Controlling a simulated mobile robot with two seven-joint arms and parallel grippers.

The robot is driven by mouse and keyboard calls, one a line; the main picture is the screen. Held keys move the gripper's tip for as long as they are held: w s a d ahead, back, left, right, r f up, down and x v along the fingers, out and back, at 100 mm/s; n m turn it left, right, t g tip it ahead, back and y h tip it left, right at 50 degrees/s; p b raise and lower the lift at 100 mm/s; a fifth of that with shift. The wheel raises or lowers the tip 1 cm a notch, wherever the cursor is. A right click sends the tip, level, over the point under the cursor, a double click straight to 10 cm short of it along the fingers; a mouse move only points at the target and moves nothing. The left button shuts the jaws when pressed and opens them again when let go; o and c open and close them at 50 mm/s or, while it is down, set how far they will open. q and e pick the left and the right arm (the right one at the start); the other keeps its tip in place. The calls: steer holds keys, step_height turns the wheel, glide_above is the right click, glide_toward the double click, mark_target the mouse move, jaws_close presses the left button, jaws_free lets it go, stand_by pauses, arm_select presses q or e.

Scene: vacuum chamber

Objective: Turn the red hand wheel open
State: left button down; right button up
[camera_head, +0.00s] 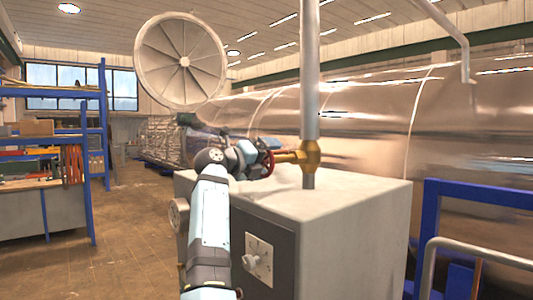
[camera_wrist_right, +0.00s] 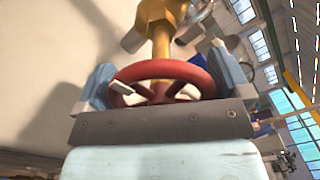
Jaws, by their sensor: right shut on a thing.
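The red hand wheel (camera_wrist_right: 165,68) sits on a brass valve stem (camera_wrist_right: 163,38) in the right wrist view. My right gripper (camera_wrist_right: 165,88) is at the wheel, with one finger on each side of its rim, and is shut on it. In the head view the red wheel (camera_head: 268,161) shows as a thin red edge at the end of the brass valve (camera_head: 308,156), which is on a vertical grey pipe (camera_head: 309,70). My right arm reaches up to it, and my right gripper (camera_head: 257,152) partly hides the wheel. My left gripper is not in view.
A pale box cabinet (camera_head: 370,200) stands under the valve, with a dark panel and knob (camera_head: 258,262) on its front. A blue frame and metal rail (camera_head: 480,245) stand at the right. A large shiny chamber (camera_head: 450,130) fills the back. Open floor (camera_head: 125,240) lies left.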

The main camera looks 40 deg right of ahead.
steer(key=n+p, duration=0.4)
steer(key=n, duration=0.2)
steer(key=shift+f, duration=0.1)
stand_by(0.6)
steer(key=o, duration=0.5)
steer(key=shift+a+f, duration=0.1)
